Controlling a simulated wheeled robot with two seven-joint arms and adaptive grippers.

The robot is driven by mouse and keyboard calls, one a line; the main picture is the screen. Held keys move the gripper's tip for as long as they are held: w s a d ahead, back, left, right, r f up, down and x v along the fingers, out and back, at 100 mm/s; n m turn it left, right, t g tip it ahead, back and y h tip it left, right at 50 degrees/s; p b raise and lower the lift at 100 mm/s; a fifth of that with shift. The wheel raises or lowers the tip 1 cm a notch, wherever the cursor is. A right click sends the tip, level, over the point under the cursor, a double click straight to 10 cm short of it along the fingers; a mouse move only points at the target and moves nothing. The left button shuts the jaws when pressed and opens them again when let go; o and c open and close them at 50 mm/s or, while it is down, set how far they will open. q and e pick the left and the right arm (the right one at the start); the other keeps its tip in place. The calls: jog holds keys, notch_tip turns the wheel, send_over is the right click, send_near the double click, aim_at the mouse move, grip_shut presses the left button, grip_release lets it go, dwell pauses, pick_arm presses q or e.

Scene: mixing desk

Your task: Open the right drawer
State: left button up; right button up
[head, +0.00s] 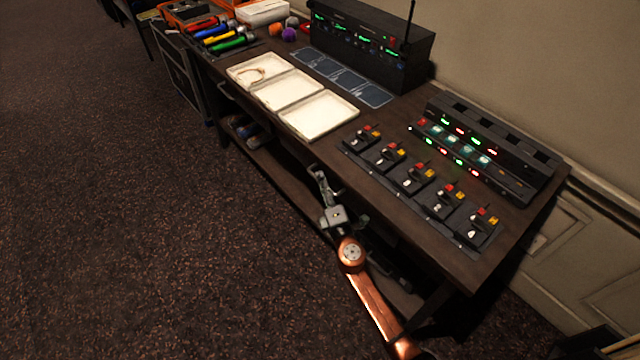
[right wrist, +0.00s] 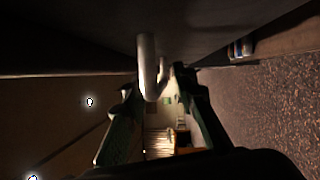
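My right gripper (head: 318,174) is at the desk's front edge in the head view, below the trays. The right wrist view shows a pale metal bar handle (right wrist: 148,68) on a dark front, which I take to be the right drawer. My right gripper's two fingers are apart, with the handle at the gap between their tips. I cannot tell whether they touch it. The drawer front (right wrist: 210,25) looks flush with the desk; in the head view the desk top and my arm hide most of it. My left gripper is not in view.
The dark desk (head: 400,215) carries white trays (head: 317,116), a row of lever modules (head: 415,177), a lit console (head: 480,145) and a black rack unit (head: 370,50). A lower shelf (head: 275,170) lies under the desk. The carpet (head: 130,230) in front is clear.

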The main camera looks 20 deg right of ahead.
jog(key=shift+a, duration=0.1)
grip_shut()
dwell(0.5)
